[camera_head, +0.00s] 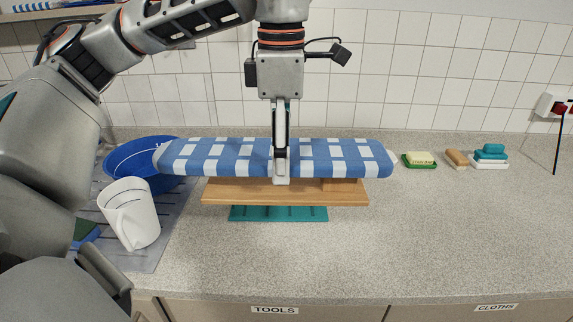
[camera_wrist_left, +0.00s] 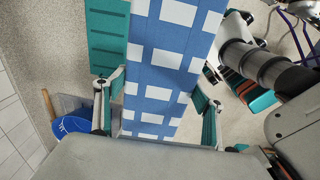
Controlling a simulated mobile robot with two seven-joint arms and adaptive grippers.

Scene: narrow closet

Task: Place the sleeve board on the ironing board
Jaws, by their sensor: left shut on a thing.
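The sleeve board (camera_head: 345,158) has a blue and white checked padded top over a wooden base (camera_head: 235,191). It lies across the middle of the counter in the head view. My left gripper (camera_head: 280,165) comes down over its middle and is shut on it across its width. In the left wrist view the checked top (camera_wrist_left: 165,65) runs between the two fingers of the gripper (camera_wrist_left: 158,97). A teal slotted piece (camera_head: 278,213) shows below the wooden base; I cannot tell if they touch. I see no ironing board I can identify. My right gripper is not in view.
A blue basin (camera_head: 125,160) and a tilted white jug (camera_head: 131,215) stand on a grey mat at the left. A soap dish (camera_head: 420,160), a brush (camera_head: 456,158) and teal cloths (camera_head: 489,153) lie at the back right. The right front of the counter is clear.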

